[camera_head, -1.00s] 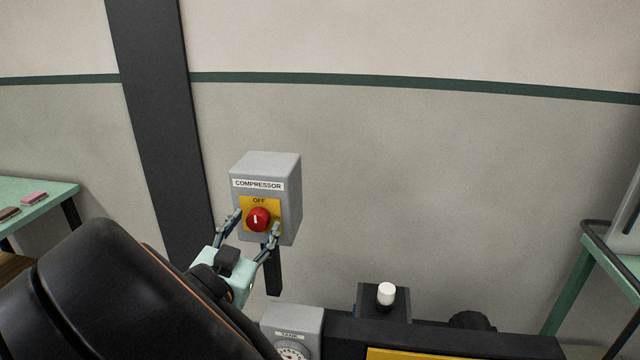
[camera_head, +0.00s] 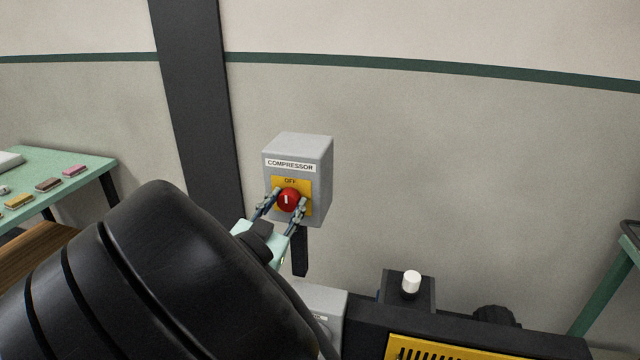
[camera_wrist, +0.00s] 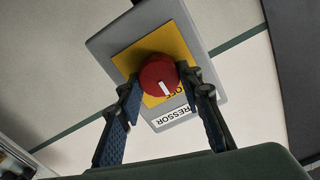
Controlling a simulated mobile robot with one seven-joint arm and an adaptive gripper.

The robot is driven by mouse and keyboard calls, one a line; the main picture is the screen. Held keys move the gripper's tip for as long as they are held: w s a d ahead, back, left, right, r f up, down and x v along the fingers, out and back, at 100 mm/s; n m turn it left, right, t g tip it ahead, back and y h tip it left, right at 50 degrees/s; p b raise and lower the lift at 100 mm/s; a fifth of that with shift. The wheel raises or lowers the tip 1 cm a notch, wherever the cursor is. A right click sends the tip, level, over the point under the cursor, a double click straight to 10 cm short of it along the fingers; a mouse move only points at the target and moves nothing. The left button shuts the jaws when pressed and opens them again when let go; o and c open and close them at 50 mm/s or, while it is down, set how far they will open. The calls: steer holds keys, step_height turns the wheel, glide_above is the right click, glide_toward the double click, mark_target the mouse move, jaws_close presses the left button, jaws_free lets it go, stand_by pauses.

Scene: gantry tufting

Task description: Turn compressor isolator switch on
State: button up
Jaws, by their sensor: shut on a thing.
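The compressor isolator is a grey box (camera_head: 321,165) with a "COMPRESSOR" label and a yellow plate marked "OFF" (camera_head: 305,184). It also shows tilted in the wrist view (camera_wrist: 207,45). A red round knob (camera_head: 289,200) with a white mark sits on the plate. The mark is nearly upright, toward "OFF", in the head view. My gripper (camera_head: 284,198) is shut on the red knob, one finger on each side. In the wrist view the knob (camera_wrist: 158,76) lies between the two finger ends.
Below right stands dark equipment with a white-capped part (camera_head: 411,282) and a yellow slotted panel (camera_head: 440,348). A green table (camera_head: 85,158) with small coloured blocks is at left. A dark post (camera_head: 195,100) stands left of the box.

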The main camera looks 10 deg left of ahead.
steer(key=shift+f, duration=0.1)
steer(key=m+b, duration=0.2)
steer(key=b, duration=0.1)
steer(key=m+b, duration=0.1)
steer(key=shift+d+f+m+b, duration=0.1)
steer(key=shift+f+m+b, duration=0.15)
steer(key=shift+m+b, duration=0.05)
steer(key=m+b, duration=0.5)
steer(key=b, duration=0.2)
steer(key=shift+d+f+m+b, duration=0.1)
steer(key=shift+m+b, duration=0.2)
steer(key=shift+b, duration=0.05)
steer(key=m+b, duration=0.5)
steer(key=b, duration=0.2)
steer(key=shift+b, duration=0.4)
steer(key=m+b, duration=0.3)
steer(key=b, duration=0.1)
steer(key=shift+m, duration=0.3)
steer(key=shift+r, duration=0.2)
steer(key=o, duration=1.2)
steer(key=shift+c, duration=0.2)
